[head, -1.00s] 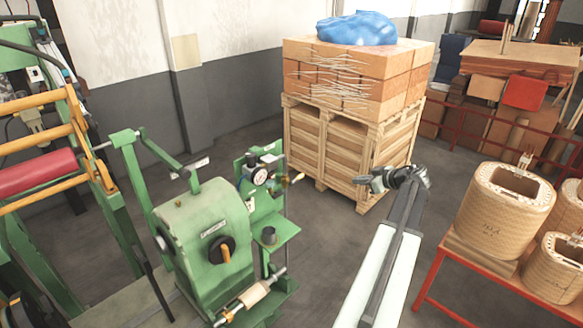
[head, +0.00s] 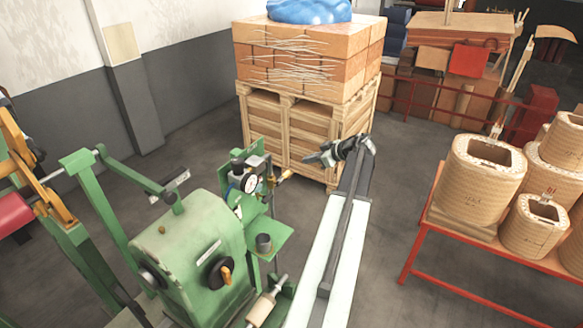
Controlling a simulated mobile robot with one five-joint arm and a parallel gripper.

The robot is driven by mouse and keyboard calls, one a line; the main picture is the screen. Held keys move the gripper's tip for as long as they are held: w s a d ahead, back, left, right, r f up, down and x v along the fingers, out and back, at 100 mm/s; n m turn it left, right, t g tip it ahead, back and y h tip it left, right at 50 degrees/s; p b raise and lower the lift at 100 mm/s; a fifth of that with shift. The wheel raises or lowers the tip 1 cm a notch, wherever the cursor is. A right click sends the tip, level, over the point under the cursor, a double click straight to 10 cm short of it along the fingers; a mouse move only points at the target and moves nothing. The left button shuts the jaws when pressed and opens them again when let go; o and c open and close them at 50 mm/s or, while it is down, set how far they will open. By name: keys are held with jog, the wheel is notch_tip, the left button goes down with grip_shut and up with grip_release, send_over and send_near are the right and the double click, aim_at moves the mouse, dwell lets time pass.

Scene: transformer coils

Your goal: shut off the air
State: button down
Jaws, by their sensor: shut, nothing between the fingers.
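The green winding machine (head: 190,250) stands at the lower left in the head view. On its upright green plate is an air unit with a round white pressure gauge (head: 249,183). A small brass fitting with a yellowish lever, which looks like the air valve (head: 285,175), sticks out to the right of the gauge. My gripper (head: 312,158) is shut and empty. In the picture it lies just above and right of the valve, pointing left. It appears apart from the valve; the depth between them is hard to tell.
A wooden crate (head: 290,130) with brick-coloured blocks (head: 310,62) stands behind my gripper. A black knob with an orange handle (head: 222,272) is on the machine's front. A red table (head: 460,240) with wound coils (head: 480,180) stands at the right. Floor between is clear.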

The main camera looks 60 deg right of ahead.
jog(key=b, duration=0.5)
send_over(287, 173)
jog(key=s, duration=0.4)
notch_tip(287, 173, down, 5)
jog(key=shift+w+a+f+b, duration=0.1)
jog(key=shift+w+f+b, duration=0.25)
jog(key=shift+f+b, duration=0.35)
jog(key=shift+w+a+f+b, duration=0.1)
jog(key=shift+w+f+b, duration=0.2)
jog(key=shift+f+b, duration=0.4)
jog(key=shift+w+f+b, duration=0.35)
jog(key=shift+f+b, duration=0.2)
jog(key=shift+f, duration=0.25)
jog(key=shift+d+f+b, duration=0.15)
jog(key=shift+f+b, duration=0.65)
jog(key=shift+b, duration=0.05)
jog(key=shift+s+r, duration=0.15)
jog(key=shift+r, duration=0.05)
